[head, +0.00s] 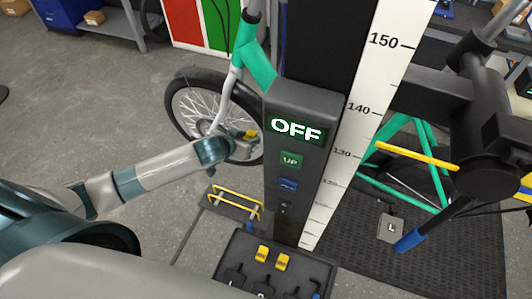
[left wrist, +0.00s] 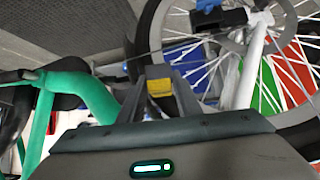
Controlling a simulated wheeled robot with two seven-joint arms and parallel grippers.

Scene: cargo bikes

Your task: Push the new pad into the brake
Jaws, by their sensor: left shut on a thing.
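My left gripper (head: 238,134) reaches in from the left, beside the wheel (head: 186,108) of the bike. It is shut on a small yellow piece, which I take to be the pad (head: 250,134). The left wrist view shows the yellow pad (left wrist: 160,87) between the dark fingers of my left gripper (left wrist: 160,80). A dark block with a blue part, likely the brake (left wrist: 222,18), sits by the wheel hub at the top of that view. The pad is apart from it in the picture. My right gripper is not in view.
A grey post with an OFF display (head: 295,128) and a tall ruler (head: 365,110) stand right of the wheel. A black tray (head: 235,250) with yellow pieces lies below. A yellow-railed rack (head: 237,194) is on the floor.

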